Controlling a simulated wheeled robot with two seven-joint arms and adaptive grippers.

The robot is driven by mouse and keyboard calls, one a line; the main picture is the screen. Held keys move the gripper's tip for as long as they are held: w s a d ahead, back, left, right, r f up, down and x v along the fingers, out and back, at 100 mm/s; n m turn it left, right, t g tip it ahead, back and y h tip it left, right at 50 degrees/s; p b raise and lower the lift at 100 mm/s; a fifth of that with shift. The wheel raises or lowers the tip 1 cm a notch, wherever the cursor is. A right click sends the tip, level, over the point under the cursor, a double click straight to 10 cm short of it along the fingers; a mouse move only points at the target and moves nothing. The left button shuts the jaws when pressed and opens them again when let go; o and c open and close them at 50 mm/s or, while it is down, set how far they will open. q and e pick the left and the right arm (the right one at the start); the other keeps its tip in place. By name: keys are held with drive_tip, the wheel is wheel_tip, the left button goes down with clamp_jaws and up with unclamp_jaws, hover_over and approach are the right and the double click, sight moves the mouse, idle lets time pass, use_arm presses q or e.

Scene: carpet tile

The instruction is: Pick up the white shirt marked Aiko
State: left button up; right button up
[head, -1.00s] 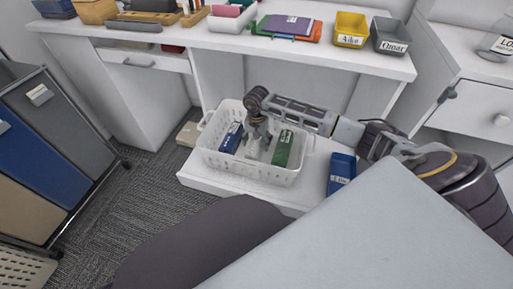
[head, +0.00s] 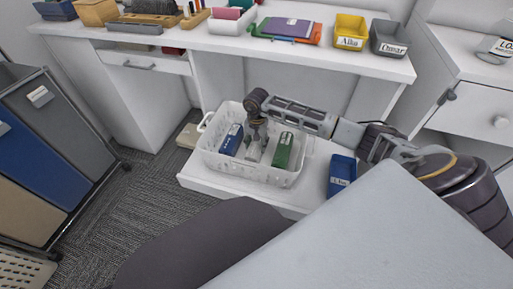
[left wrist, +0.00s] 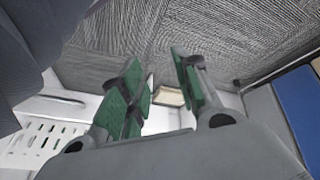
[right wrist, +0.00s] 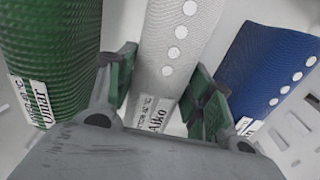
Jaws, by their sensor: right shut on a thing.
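The white shirt marked Aiko (right wrist: 177,50) is rolled and stands in the white basket (head: 265,177), between a green roll and a blue roll. It has a row of white dots, and its name label faces my right gripper in the right wrist view. My right gripper (right wrist: 163,95) is shut on it, one green-padded finger on each side. In the head view the right gripper (head: 257,138) reaches down into the basket and partly hides the shirt (head: 253,153). My left gripper (left wrist: 158,90) is open and empty, with carpet and furniture beyond it.
The green roll (right wrist: 50,50) and the blue roll (right wrist: 262,70) stand close on either side. Yellow Aiko (head: 350,27) and grey Omar (head: 388,35) bins stand on the desk behind.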

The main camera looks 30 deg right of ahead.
drive_tip(key=shift+r, duration=0.1)
